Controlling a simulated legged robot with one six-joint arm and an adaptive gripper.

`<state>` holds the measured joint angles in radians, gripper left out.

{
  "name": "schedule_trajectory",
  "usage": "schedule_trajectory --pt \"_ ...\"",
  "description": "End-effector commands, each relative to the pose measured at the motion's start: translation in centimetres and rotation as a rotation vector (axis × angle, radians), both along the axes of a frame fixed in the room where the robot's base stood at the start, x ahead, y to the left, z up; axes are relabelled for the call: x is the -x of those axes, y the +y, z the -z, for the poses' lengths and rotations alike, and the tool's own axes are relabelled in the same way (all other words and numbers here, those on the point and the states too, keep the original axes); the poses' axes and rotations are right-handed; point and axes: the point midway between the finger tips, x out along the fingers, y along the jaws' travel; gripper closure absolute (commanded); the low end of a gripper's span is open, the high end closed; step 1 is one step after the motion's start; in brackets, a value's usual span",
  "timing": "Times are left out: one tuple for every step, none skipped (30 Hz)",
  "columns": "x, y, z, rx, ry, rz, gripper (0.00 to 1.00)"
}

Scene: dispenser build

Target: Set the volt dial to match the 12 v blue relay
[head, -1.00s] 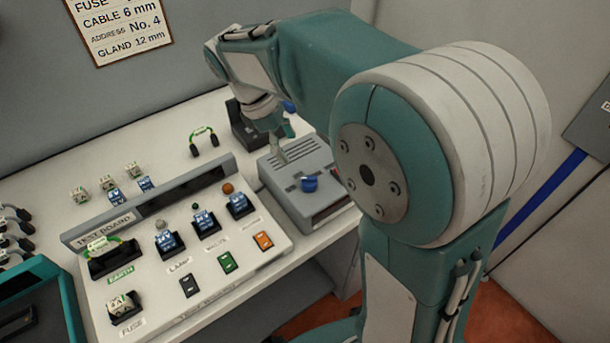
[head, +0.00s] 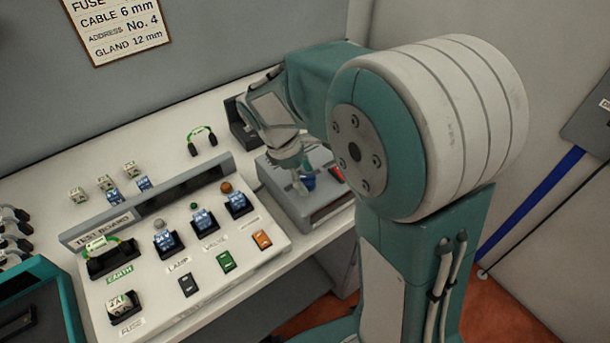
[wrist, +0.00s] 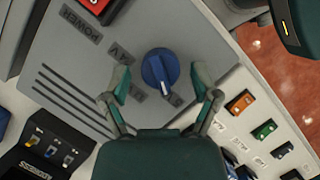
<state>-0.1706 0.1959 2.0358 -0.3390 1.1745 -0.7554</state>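The blue volt dial (wrist: 160,71) sits on the grey dispenser unit (wrist: 85,65), with a pale pointer line on its face. Labels stand beside it, one partly hidden by a finger. My gripper (wrist: 162,90) is open in the wrist view, its fingers on either side of the dial with gaps showing. In the head view my gripper (head: 301,180) is over the unit, and the dial (head: 308,182) is partly hidden behind it.
A red switch (wrist: 95,5) labelled POWER is on the same unit. A black block (wrist: 45,152) with small terminals stands nearby. A paper list (head: 115,25) hangs on the wall.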

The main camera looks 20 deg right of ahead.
Motion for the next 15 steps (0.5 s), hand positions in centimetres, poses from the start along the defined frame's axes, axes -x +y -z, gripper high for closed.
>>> schedule_trajectory --pt "0.0 0.0 -0.01 0.0 0.0 0.0 0.57" --pt "0.0 0.01 -0.02 0.0 0.0 0.0 0.71" --pt "0.0 0.0 -0.01 0.0 0.0 0.0 0.88" --pt "0.0 0.0 -0.01 0.0 0.0 0.0 0.99" --pt "0.0 0.0 0.0 0.0 0.0 0.0 0.99" --pt "0.0 0.0 0.0 0.0 0.0 0.0 0.99" --pt "0.0 0.0 0.01 0.0 0.0 0.0 0.99" --pt "0.0 0.0 0.01 0.0 0.0 0.0 0.99" --pt "0.0 -0.01 0.02 0.0 0.001 0.0 0.99" --pt "0.0 0.0 0.02 0.0 0.0 0.001 0.99" --pt "0.0 0.0 0.03 0.0 0.001 0.003 0.99" --pt "0.0 -0.01 0.04 0.0 0.0 0.007 0.99" --pt "-0.01 -0.01 0.04 -0.001 0.001 0.01 0.99" --pt "0.0 -0.01 0.05 0.0 0.001 0.016 0.99" --pt "-0.01 -0.01 0.05 0.0 0.001 0.024 0.99"
